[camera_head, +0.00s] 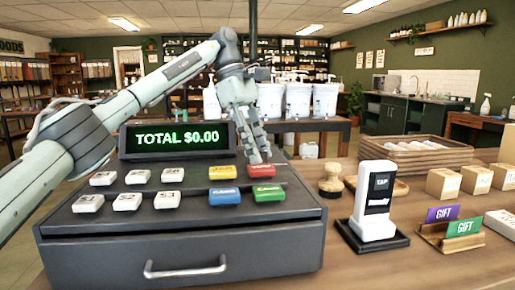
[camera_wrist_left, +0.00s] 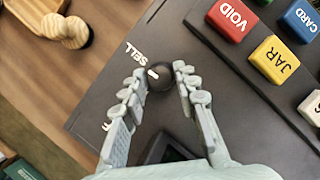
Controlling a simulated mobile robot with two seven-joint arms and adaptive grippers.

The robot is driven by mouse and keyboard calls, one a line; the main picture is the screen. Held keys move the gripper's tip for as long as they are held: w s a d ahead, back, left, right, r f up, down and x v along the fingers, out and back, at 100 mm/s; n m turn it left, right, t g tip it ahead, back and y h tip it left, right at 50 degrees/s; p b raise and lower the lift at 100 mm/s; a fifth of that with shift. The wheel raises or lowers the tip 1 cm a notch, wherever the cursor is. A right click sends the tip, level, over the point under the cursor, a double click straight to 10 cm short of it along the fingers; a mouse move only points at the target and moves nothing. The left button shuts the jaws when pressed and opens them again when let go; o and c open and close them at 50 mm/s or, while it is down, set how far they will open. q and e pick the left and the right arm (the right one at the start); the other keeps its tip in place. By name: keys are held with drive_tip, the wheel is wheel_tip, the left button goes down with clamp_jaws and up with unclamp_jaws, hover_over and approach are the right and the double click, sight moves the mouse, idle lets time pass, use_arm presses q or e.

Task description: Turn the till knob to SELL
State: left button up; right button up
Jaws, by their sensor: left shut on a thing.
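The till (camera_head: 185,250) stands on the counter, its display reading TOTAL $0.00. In the left wrist view, the round black knob (camera_wrist_left: 161,83) sits on the till's dark top, with a short white mark on its left side. A white SELL label (camera_wrist_left: 135,52) is just up and left of the knob, and a second label is mostly hidden behind a finger. My left gripper (camera_wrist_left: 159,71) has one finger on each side of the knob and is shut on it. In the head view, my left gripper (camera_head: 262,155) reaches down behind the red key and hides the knob. My right gripper is out of view.
A red VOID key (camera_wrist_left: 232,18) and yellow JAR key (camera_wrist_left: 274,59) are close to the right finger. A wooden brush (camera_head: 331,182) and white card reader (camera_head: 376,200) stand right of the till. Gift cards (camera_head: 452,222) and small boxes (camera_head: 443,183) are further right.

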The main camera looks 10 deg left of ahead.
use_arm(q)
drive_tip(key=shift+m+g, duration=0.3)
drive_tip(key=shift+m, duration=0.3)
drive_tip(key=o, duration=1.2)
drive_tip(key=shift+c, duration=0.2)
